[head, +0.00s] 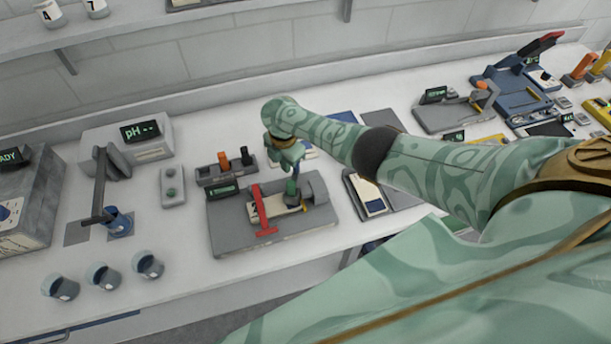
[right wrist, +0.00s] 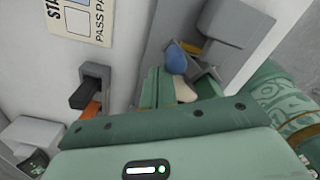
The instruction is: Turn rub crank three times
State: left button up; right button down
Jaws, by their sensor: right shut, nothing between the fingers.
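The rub tester is a grey flat base (head: 285,243) with a red T-shaped bar (head: 264,212) and a cream strip across it. A grey block (head: 314,188) stands at its right end. My right gripper (head: 293,190) hangs over the tester just left of that block, pointing down, its fingers shut and empty. In the right wrist view a blue rounded knob (right wrist: 177,58), possibly the crank's, shows beside the green fingers (right wrist: 158,88) near a grey block. I cannot tell whether they touch. My arm and hand hide part of the tester. My left gripper is not in view.
A small holder (head: 226,172) with orange and dark pegs stands behind the tester. A pH meter (head: 132,145), a blue cup (head: 119,222) and several small beakers (head: 148,266) are to the left. Bench space between the beakers and tester is clear.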

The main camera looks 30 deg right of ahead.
jog(key=shift+s+d+p, duration=0.3)
jog(key=shift+d+p, duration=0.2)
jog(key=shift+d, duration=0.05)
jog(key=shift+s+d, duration=0.25)
jog(key=shift+d, duration=0.3)
jog(key=shift+p, duration=0.3)
jog(key=shift+s+d+r+p, duration=0.1)
jog(key=shift+s+d+p, duration=0.35)
jog(key=shift+p, duration=0.1)
jog(key=shift+s+d+p, duration=0.3)
jog(key=shift+s+d, duration=0.05)
jog(key=shift+s, duration=0.1)
